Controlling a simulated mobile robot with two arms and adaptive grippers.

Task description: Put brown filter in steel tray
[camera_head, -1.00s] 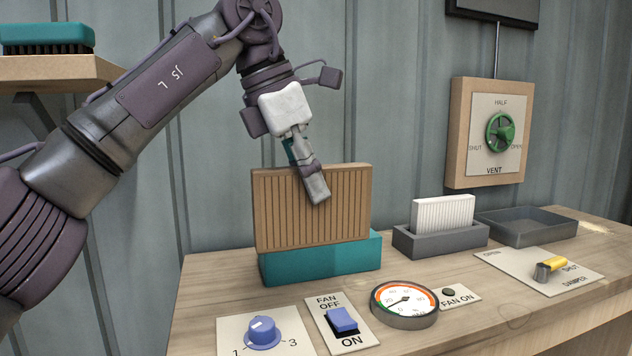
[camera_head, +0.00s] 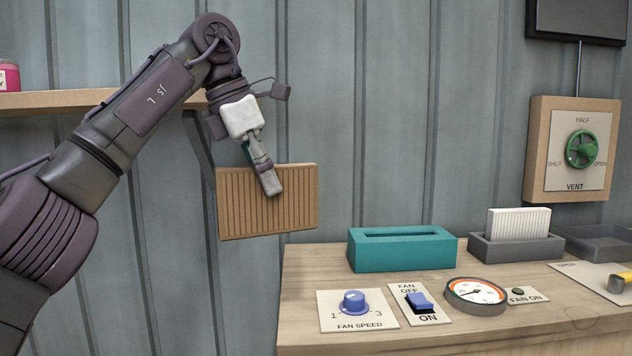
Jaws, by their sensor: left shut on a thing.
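The brown filter (camera_head: 240,205) is a flat, ribbed panel held up in the air, slightly tilted, left of the bench. My left gripper (camera_head: 268,184) is shut on its top edge, with one finger in front of the ribbed face. The steel tray (camera_head: 604,242) is a shallow grey tray at the right edge of the view, partly cut off, and the part of it that shows looks empty. My right gripper is not in view.
The teal holder (camera_head: 400,255) with an empty slot stands on the wooden bench (camera_head: 465,335). A white filter (camera_head: 518,224) stands in a grey holder (camera_head: 512,250). Fan controls and a gauge (camera_head: 476,292) lie in front. A wall shelf (camera_head: 60,102) is behind my left arm.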

